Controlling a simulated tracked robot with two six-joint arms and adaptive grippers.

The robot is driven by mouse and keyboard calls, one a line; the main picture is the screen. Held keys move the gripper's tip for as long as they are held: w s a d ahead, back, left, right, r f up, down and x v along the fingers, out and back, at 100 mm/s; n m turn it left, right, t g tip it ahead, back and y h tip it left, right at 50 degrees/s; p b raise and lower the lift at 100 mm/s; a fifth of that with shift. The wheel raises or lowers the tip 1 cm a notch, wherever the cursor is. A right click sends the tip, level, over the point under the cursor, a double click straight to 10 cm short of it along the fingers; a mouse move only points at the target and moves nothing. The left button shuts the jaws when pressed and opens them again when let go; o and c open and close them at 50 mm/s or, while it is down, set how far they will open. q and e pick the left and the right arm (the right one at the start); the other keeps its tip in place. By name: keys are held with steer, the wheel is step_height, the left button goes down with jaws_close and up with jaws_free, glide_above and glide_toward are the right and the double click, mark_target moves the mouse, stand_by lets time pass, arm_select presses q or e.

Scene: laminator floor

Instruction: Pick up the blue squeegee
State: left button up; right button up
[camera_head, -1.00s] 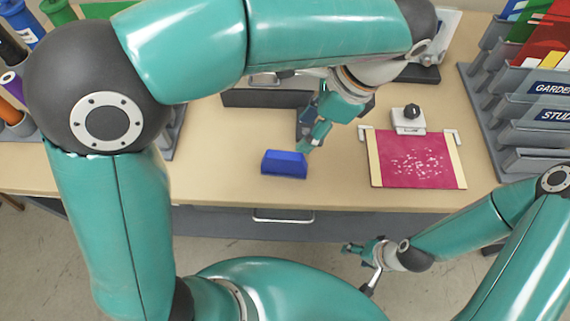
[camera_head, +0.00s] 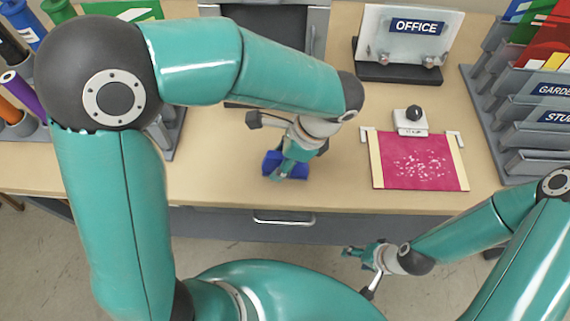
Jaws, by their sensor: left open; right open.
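The blue squeegee (camera_head: 299,172) lies on the bench near its front edge, left of the red sheet. My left gripper (camera_head: 282,174) is open and right over the squeegee, covering its middle. Blue shows on both sides of the fingers. I cannot tell whether the fingers touch it or stand around it. My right gripper (camera_head: 347,252) is open and empty, low in front of the bench's drawer front, well away from the squeegee.
A red speckled sheet (camera_head: 418,162) in a cream-sided holder lies to the right, with a small black-knobbed block (camera_head: 410,121) behind it. An OFFICE sign stand (camera_head: 405,45) is at the back. Grey racks (camera_head: 500,95) stand at the right. The bench (camera_head: 215,185) is bare left of the squeegee.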

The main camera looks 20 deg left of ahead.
arm_select(q)
steer(key=shift+f, duration=0.1)
steer(key=shift+c, duration=0.2)
jaws_close()
step_height(320, 180, up, 20)
steer(key=p, duration=0.1)
steer(key=shift+p, duration=0.4)
stand_by(0.4)
